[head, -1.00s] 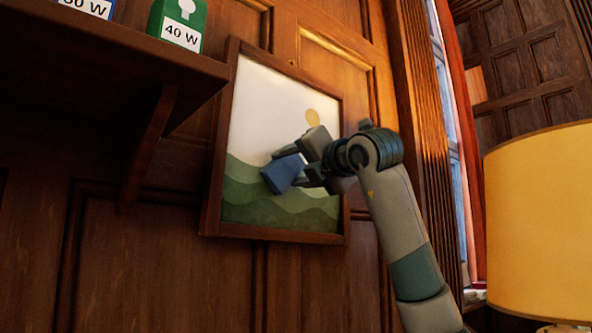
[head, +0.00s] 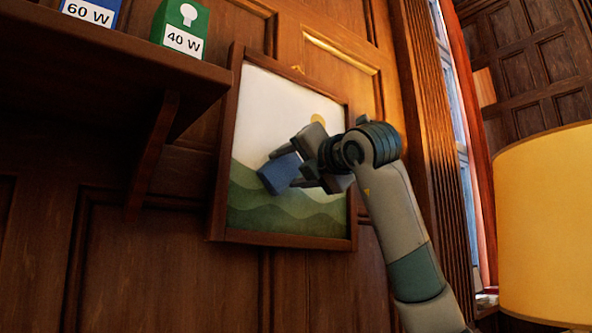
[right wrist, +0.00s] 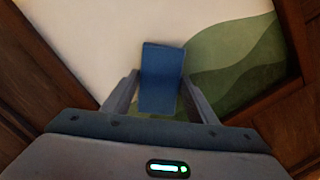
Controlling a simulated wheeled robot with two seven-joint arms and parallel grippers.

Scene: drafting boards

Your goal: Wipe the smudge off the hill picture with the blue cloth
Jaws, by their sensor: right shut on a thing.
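The hill picture (head: 270,210) hangs on the panelled wall in a dark wooden frame, with green hills, a pale sky and a small yellow sun. My right gripper (head: 296,172) is in front of the picture's middle, shut on the blue cloth (head: 279,174). In the right wrist view the blue cloth (right wrist: 162,75) stands between the two fingers, against the pale sky near the hill edge. I cannot tell whether the cloth touches the picture. No smudge shows; the gripper and cloth cover part of the picture. My left gripper is not in view.
A dark shelf (head: 110,75) juts out at the upper left, holding a green 40 W box (head: 181,27) and a blue 60 W box (head: 92,11). A yellow lampshade (head: 545,225) stands at the right, beside a window (head: 452,120).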

